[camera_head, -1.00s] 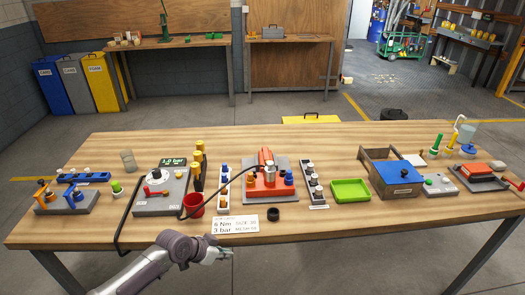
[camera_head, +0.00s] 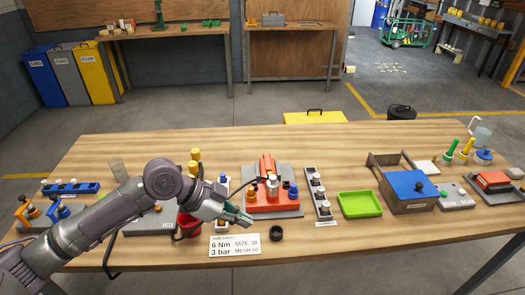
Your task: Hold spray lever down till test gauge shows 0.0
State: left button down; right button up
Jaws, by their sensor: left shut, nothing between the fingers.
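An orange knob (camera_head: 251,191) and a blue knob (camera_head: 293,193) are by the unit. My left arm reaches in from the left, and my left gripper (camera_head: 247,221) is shut and empty, just left of and in front of the grey plate, apart from the red unit. The grey gauge box (camera_head: 137,227) is mostly hidden behind my arm; its display cannot be read. My right gripper is out of view.
A white card (camera_head: 234,245) reading 6 Nm and 3 bar lies in front of my gripper, with a black ring (camera_head: 276,233) beside it. A red cup (camera_head: 187,222) is partly behind my arm. A green tray (camera_head: 359,204) and a blue-lidded box (camera_head: 411,190) stand to the right.

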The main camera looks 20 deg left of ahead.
aim_at(267, 156)
jog(key=i+j, duration=0.3)
jog(key=i, duration=0.2)
jog(key=i+j, duration=0.3)
jog(key=i, duration=0.2)
